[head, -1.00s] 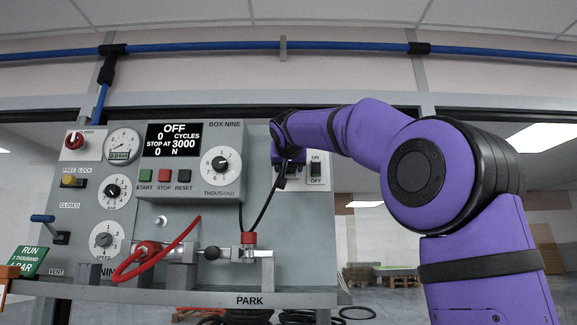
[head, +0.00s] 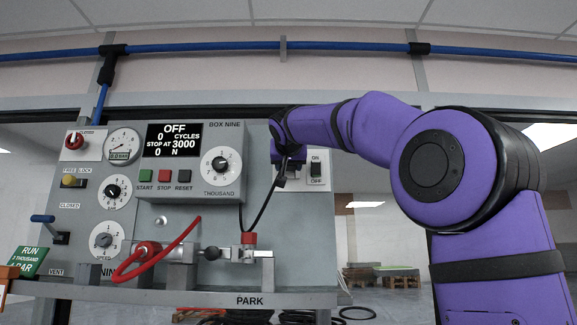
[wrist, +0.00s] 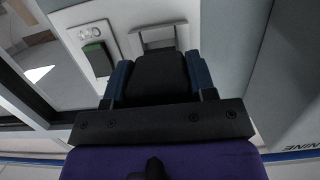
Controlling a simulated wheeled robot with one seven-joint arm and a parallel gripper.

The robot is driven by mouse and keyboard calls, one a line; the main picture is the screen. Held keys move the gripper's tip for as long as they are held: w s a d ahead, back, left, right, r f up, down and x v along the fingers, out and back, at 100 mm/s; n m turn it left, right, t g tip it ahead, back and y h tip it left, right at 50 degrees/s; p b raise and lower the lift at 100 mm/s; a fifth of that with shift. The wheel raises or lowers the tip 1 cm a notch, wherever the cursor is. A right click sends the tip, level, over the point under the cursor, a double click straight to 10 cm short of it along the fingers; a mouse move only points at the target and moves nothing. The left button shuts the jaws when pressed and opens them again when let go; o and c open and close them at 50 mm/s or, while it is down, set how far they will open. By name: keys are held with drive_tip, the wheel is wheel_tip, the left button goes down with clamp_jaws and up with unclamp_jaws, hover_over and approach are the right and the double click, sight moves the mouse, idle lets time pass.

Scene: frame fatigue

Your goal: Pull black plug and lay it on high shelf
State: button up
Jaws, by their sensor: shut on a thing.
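My gripper (head: 283,172) is at the right part of the grey machine panel, beside the ON/OFF switch plate (head: 317,171). In the wrist view, my gripper's blue fingers (wrist: 160,80) are shut on the black plug (wrist: 159,72), one finger on each side. A pale frame (wrist: 158,37) shows on the panel just beyond the plug. I cannot tell whether the plug is still seated there. A black cable (head: 264,208) runs from near my gripper down to a red part on the rig. I cannot make out a high shelf.
The panel carries a display (head: 173,142), dials and buttons. Below it, a red hose (head: 160,250) and a clamp rig sit above the PARK ledge (head: 250,300). A blue pipe (head: 350,47) crosses the wall above. Open room lies right of the panel.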

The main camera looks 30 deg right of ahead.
drive_tip(key=shift+s+a, duration=0.2)
drive_tip(key=shift+s, duration=0.1)
drive_tip(key=v, duration=0.4)
drive_tip(key=shift+f, duration=0.4)
idle(0.3)
idle(0.4)
